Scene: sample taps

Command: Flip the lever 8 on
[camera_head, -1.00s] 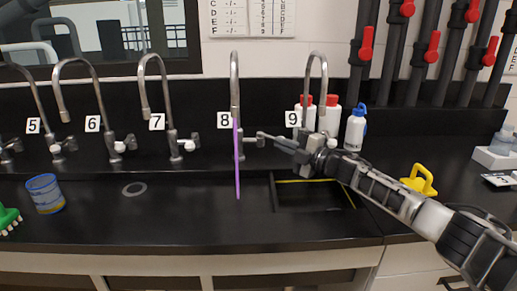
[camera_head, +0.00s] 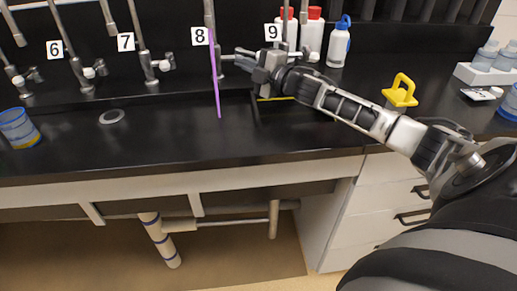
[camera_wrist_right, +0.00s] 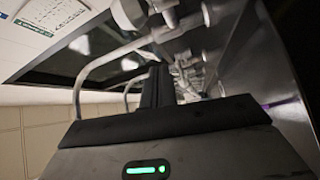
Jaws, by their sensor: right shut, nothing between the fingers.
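Tap 8 (camera_head: 209,14) is a grey gooseneck tap beside a label reading 8 (camera_head: 200,35); its top is cut off in the head view. A thin purple streak (camera_head: 215,85) runs down from it to the black counter. My right gripper (camera_head: 238,54) is shut and empty just right of the tap's base, at its lever. The gripper partly hides the lever, so its exact position and any contact are unclear. In the right wrist view the dark fingers (camera_wrist_right: 158,86) are together, with tap pipes beyond. My left gripper is out of view.
Tap 7 (camera_head: 138,30) and tap 6 (camera_head: 65,30) stand to the left. Bottles (camera_head: 338,45) stand behind my right arm. A yellow-handled object (camera_head: 401,92) lies to the right of it. A blue-rimmed cup (camera_head: 17,128) is at far left.

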